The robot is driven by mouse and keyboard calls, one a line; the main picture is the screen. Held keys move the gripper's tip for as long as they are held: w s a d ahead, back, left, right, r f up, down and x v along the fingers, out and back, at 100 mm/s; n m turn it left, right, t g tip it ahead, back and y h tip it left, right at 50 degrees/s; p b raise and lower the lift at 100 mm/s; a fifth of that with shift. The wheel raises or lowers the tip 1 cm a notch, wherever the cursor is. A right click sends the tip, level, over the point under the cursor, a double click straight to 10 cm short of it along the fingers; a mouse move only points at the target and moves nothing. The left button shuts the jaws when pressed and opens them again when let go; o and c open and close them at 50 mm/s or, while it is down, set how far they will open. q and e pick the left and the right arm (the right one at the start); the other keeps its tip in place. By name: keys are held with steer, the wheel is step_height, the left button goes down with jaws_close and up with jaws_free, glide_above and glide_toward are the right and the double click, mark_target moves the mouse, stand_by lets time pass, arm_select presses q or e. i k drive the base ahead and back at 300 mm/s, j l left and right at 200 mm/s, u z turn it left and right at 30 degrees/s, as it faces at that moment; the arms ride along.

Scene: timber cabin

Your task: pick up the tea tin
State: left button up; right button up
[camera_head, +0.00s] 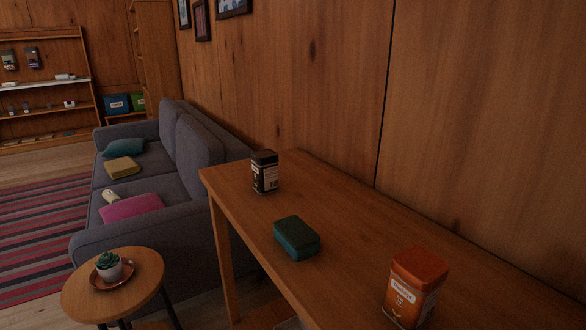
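Two tins stand upright on the wooden table (340,257). An orange tin (425,272) with a white label stands at the near right. A black tin (262,158) with a pale label stands near the table's far left end. The label print is too small to tell which one holds tea. A green and teal block (297,238), like a sponge, lies between them. Neither of my grippers is in view.
A plank wall (480,120) runs along the table's far side. A grey sofa (150,170) with cushions stands to the left. A round side table (88,302) bears a potted succulent (108,265). Bare tabletop lies around the tins.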

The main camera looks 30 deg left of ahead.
mark_target(265, 162)
steer(key=u, duration=1.1)
